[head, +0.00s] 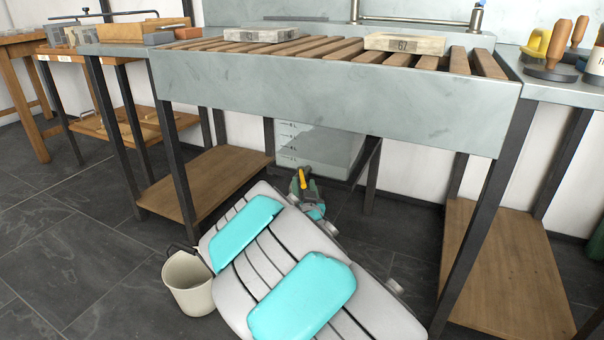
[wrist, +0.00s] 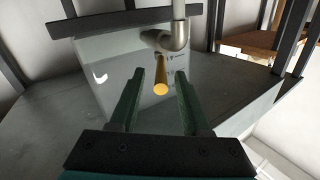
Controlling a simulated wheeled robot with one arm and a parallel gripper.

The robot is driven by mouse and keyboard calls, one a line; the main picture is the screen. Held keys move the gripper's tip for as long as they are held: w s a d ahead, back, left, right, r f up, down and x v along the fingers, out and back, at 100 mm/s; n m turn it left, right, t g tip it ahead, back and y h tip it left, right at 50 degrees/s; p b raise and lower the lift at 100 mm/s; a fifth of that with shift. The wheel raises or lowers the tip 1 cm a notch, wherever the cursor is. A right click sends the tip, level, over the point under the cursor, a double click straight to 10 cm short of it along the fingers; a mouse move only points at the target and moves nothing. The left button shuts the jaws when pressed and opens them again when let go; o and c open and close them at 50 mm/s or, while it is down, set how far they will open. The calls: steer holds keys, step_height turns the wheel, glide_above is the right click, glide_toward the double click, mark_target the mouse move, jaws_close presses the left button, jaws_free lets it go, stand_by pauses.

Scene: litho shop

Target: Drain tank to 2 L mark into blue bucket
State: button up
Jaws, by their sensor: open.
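The tank (head: 292,150), pale and translucent with level marks on its left side, sits under the sink. Its liquid level is too small to read. It also shows in the wrist view (wrist: 108,78), with a grey pipe elbow (wrist: 180,38). A yellow valve lever (head: 303,177) is in front of the tank. In the wrist view the lever (wrist: 160,87) lies between the two dark green fingers of my gripper (wrist: 158,78), with gaps on both sides. My gripper (head: 304,188) is open at the lever. I see no blue bucket; my arm hides part of the floor.
A cream bucket (head: 188,285) stands on the floor left of my arm. The sink (head: 330,90) with wooden slats and stones overhangs the tank. Dark table legs and low wooden shelves (head: 205,180) flank the space.

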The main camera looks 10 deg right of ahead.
mark_target(301, 170)
steer(key=shift+w+d+b, duration=0.2)
steer(key=shift+w+b, duration=0.15)
steer(key=shift+w, duration=2.35)
jaws_close()
